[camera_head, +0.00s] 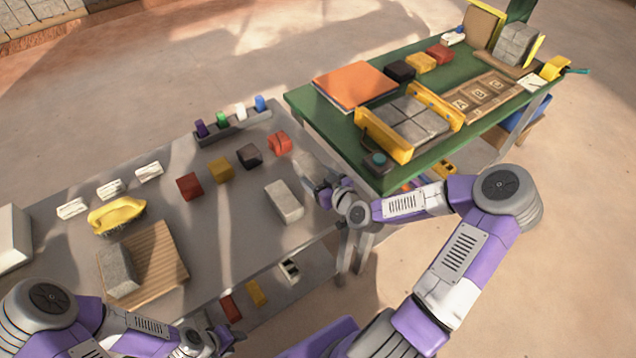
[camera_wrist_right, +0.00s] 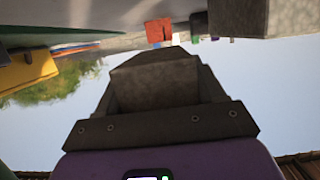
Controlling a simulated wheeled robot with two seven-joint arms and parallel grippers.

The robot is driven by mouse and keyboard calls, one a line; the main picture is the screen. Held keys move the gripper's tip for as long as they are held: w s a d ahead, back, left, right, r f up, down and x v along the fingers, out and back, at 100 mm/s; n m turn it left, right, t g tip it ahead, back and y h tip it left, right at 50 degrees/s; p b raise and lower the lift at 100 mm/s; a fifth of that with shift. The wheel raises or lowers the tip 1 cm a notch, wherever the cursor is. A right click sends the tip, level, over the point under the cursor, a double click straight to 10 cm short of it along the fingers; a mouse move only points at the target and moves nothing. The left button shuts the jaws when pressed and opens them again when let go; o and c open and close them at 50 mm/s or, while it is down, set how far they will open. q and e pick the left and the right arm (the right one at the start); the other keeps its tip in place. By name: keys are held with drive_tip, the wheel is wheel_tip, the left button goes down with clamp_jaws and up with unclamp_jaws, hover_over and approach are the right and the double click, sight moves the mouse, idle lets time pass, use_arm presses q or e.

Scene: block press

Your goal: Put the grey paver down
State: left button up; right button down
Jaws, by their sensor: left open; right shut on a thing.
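My right gripper (camera_head: 322,186) is shut on a grey paver (camera_wrist_right: 155,82) between the green and grey tables, near the grey table's right end. The paver fills the jaws in the right wrist view; in the head view it is mostly hidden by the hand. Another grey paver (camera_head: 284,200) lies on the grey table just left of this hand. A third grey paver (camera_head: 118,270) rests on a wooden board (camera_head: 165,258). My left gripper (camera_head: 222,338) is open at the grey table's front side, with its fingers small in view.
The green table (camera_head: 310,105) carries a yellow-sided press (camera_head: 388,140) with grey pavers, an orange slab (camera_head: 356,86) and a lettered board (camera_head: 484,96). Red (camera_head: 189,186), yellow (camera_head: 219,170) and dark (camera_head: 249,155) blocks stand on the grey table. Bare grey surface lies around (camera_head: 225,230).

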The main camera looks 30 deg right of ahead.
sight(318, 173)
wheel_tip(318, 173, up, 5)
drive_tip(key=shift+f+p, duration=0.1)
drive_tip(key=shift+p, duration=0.6)
drive_tip(key=w+a+r, duration=0.2)
drive_tip(key=a+r, duration=0.1)
drive_tip(key=a, duration=0.3)
drive_tip(key=w+a+r+m+h, duration=0.1)
drive_tip(key=w+a+r, duration=0.2)
drive_tip(key=a, duration=0.3)
drive_tip(key=shift+w+a+r, duration=0.15)
drive_tip(key=shift+a+r, duration=0.1)
drive_tip(key=shift+r, duration=0.1)
